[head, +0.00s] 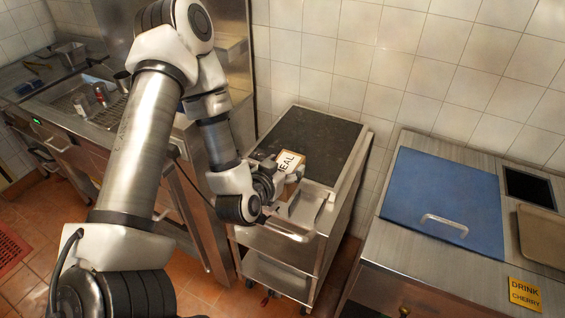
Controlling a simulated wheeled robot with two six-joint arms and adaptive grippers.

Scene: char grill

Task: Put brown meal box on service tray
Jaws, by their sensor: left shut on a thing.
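The brown meal box (290,162) shows a white label reading "MEAL" and brown edges. My left gripper (285,182) is shut on it, over the near part of the dark-topped cart (325,143). The gripper hides part of the box, and I cannot tell if the box touches the cart top. A brown tray (541,236), which looks like the service tray, lies on the steel counter at the far right, cut by the picture edge. No item shows on its visible part. My right gripper is not in view.
The steel counter (388,252) has a blue lid (446,197) with a metal handle, a dark panel (530,187) and a yellow "DRINK CHERRY" sign (525,294). A gap separates it from the cart. A grill station (100,128) with cans stands at left; a tiled wall is behind.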

